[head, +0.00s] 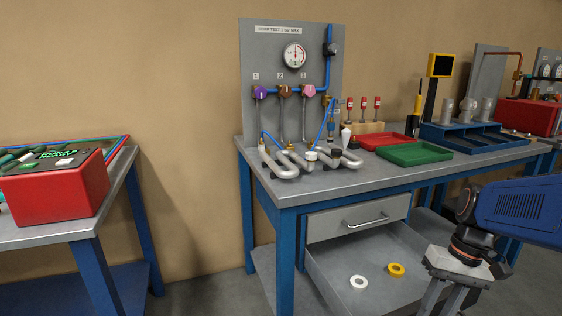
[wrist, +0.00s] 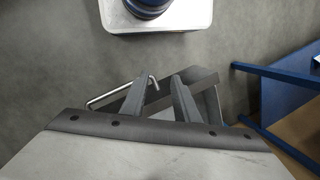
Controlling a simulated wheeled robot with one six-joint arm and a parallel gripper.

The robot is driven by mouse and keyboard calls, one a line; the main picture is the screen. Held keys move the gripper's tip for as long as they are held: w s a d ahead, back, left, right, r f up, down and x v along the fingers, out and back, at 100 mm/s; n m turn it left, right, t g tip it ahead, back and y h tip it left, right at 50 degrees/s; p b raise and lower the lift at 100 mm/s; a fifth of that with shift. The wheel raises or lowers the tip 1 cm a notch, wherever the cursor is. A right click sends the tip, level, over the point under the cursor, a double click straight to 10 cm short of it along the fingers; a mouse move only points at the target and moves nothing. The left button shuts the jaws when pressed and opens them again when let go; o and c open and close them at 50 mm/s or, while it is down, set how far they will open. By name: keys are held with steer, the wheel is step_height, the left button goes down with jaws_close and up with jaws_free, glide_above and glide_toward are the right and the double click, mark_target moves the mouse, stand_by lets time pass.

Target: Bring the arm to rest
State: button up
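My gripper (head: 444,298) hangs fingers-down at the lower right of the head view, at the end of my blue arm, in front of the bench and right of the open lower drawer (head: 330,270). In the wrist view its two fingers (wrist: 159,84) stand apart with nothing held between them. A drawer front with a silver bar handle (wrist: 103,98) shows below and beside the fingers. The fingertips are cut off by the bottom edge of the head view.
The blue-legged workbench (head: 320,188) carries a gauge panel (head: 260,60), bent metal tubes (head: 290,165), and red and green trays (head: 414,154). The drawer holds a white ring (head: 358,282) and a yellow ring (head: 397,269). A red box (head: 55,190) sits on the left table. Floor between the tables is clear.

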steer(key=s+a+r+n+t+h, duration=0.2)
steer(key=s+a+r+t, duration=0.1)
steer(key=a+t, duration=0.3)
steer(key=shift+s+h, duration=0.4)
steer(key=shift+s, duration=0.15)
steer(key=shift+d, duration=0.1)
